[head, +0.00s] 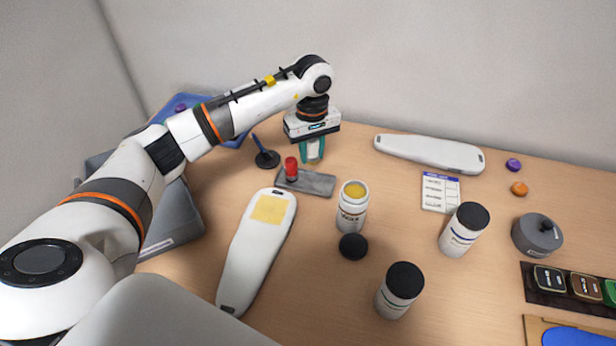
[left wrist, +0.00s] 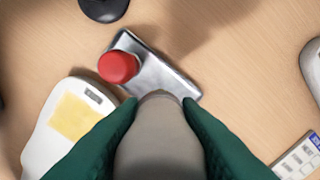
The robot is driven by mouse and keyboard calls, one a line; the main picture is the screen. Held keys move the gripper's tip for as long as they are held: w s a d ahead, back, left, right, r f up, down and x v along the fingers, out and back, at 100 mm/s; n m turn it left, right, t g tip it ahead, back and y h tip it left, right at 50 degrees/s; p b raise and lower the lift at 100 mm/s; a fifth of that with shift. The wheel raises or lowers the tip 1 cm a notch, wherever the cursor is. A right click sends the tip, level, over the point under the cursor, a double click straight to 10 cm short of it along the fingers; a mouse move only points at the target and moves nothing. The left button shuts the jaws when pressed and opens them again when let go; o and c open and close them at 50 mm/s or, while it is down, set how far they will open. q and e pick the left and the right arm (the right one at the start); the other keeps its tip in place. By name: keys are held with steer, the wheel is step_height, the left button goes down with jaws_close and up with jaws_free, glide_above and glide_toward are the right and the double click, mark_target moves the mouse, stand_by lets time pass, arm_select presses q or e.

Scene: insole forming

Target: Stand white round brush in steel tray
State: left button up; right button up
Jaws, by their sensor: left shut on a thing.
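The steel tray (head: 318,184) lies on the table just in front of my left gripper. It also shows in the left wrist view (left wrist: 165,79). A red round-topped piece (head: 291,168) stands on its left end, and it shows from above in the left wrist view (left wrist: 118,66). My left gripper (head: 312,152) points down behind the tray, its green fingers shut on a pale grey-white rounded thing (left wrist: 158,140), which I take for the white round brush. Its tip overlaps the tray's near edge in the left wrist view; I cannot tell whether they touch. My right gripper is not in view.
A white insole-shaped form with a yellow patch (head: 250,262) lies in front of the tray. An open jar (head: 352,212) stands right of it, beside a black lid (head: 353,247). A black-based upright tool (head: 267,159) stands left of my gripper. Another white form (head: 430,152) lies behind right.

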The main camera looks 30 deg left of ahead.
mark_target(311, 183)
arm_select(q)
step_height(311, 183, down, 7)
steer(key=shift+f+p, duration=0.15)
steer(key=shift+p, duration=0.65)
steer(key=shift+f, duration=0.1)
steer(key=shift+f, duration=0.15)
steer(key=o, duration=1)
